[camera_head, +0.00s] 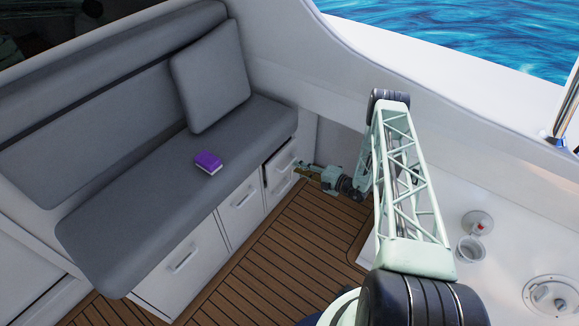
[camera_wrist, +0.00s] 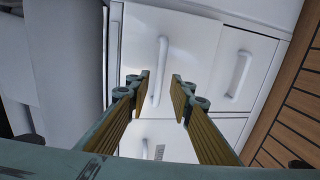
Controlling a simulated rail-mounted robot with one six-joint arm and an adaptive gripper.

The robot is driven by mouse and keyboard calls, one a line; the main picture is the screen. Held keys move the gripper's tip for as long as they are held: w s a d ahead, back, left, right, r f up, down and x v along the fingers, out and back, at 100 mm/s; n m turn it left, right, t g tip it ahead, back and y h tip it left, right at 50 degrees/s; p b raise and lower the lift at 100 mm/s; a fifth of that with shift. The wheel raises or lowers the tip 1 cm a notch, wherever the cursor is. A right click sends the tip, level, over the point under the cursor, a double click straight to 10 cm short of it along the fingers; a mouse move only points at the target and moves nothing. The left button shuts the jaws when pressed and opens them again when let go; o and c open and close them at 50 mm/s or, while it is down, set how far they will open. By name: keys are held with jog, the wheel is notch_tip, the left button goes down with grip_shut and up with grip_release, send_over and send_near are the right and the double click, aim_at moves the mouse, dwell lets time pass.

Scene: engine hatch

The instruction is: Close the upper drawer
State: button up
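The upper drawer (camera_head: 281,160) is at the right end of the grey bench in the head view. Its white front stands out slightly from the cabinet, with a dark gap at its side, so it looks partly open. In the wrist view the drawer front (camera_wrist: 190,45) is turned sideways, and its white bar handle (camera_wrist: 160,65) shows between the fingertips. My gripper (camera_head: 301,171) is in front of this drawer, near the handle. In the wrist view my gripper (camera_wrist: 162,80) is open, with a finger on either side of the handle. I cannot tell whether it touches the drawer.
A lower drawer (camera_wrist: 250,60) with its own handle lies on the floor side of the upper one. More white cabinet fronts (camera_head: 185,265) run left under the bench cushion (camera_head: 150,205). A purple book (camera_head: 208,162) lies on the cushion. The wooden floor (camera_head: 290,240) is clear.

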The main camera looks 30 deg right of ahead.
aim_at(289, 164)
jog(key=shift+b+x, duration=0.45)
jog(key=shift+x, duration=2.55)
jog(key=shift+c, duration=0.4)
grip_shut()
